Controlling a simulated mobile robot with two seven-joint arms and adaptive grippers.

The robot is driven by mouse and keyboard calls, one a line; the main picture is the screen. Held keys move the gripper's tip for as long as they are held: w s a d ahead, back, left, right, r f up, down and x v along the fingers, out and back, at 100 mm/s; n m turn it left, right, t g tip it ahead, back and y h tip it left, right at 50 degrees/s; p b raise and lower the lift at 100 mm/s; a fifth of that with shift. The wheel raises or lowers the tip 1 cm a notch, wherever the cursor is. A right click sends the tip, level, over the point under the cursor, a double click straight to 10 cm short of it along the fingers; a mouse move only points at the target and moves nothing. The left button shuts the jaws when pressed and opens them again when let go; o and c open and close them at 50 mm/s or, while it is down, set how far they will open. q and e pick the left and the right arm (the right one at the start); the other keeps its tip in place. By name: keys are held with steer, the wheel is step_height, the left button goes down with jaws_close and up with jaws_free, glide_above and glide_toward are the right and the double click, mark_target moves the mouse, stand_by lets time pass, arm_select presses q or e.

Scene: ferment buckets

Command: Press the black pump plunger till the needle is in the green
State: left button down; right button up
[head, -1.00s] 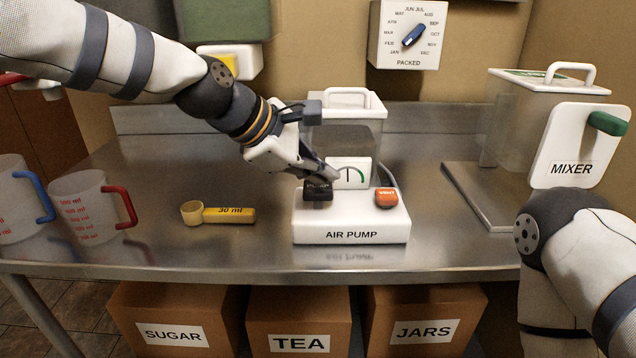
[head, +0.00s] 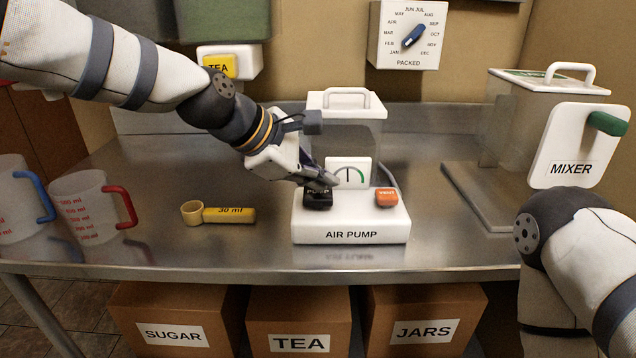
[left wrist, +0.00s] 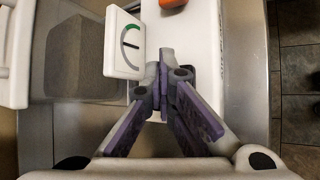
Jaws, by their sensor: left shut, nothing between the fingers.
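The white air pump (head: 350,230) stands on the steel bench. Its black plunger (head: 318,199), marked PUMP, is on the left of its top. The gauge (head: 348,171) stands behind; its needle points about straight up, and the green arc lies on the right side. The gauge also shows sideways in the left wrist view (left wrist: 124,44). My left gripper (head: 323,182) is shut and empty, its tips at the plunger's top; I cannot tell whether they touch. In the left wrist view the fingers (left wrist: 163,75) hide most of the plunger. My right gripper is out of view.
An orange vent button (head: 386,197) is on the pump's right. A clear lidded container (head: 346,101) stands behind. A yellow 30 ml scoop (head: 228,215) and measuring jugs (head: 90,205) are left, the mixer (head: 572,150) right. Boxes sit below the bench.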

mark_target(320, 194)
arm_select(q)
steer(key=shift+f, duration=0.75)
stand_by(0.4)
steer(key=shift+r, duration=0.1)
steer(key=shift+r, duration=2.05)
steer(key=shift+r, duration=2.5)
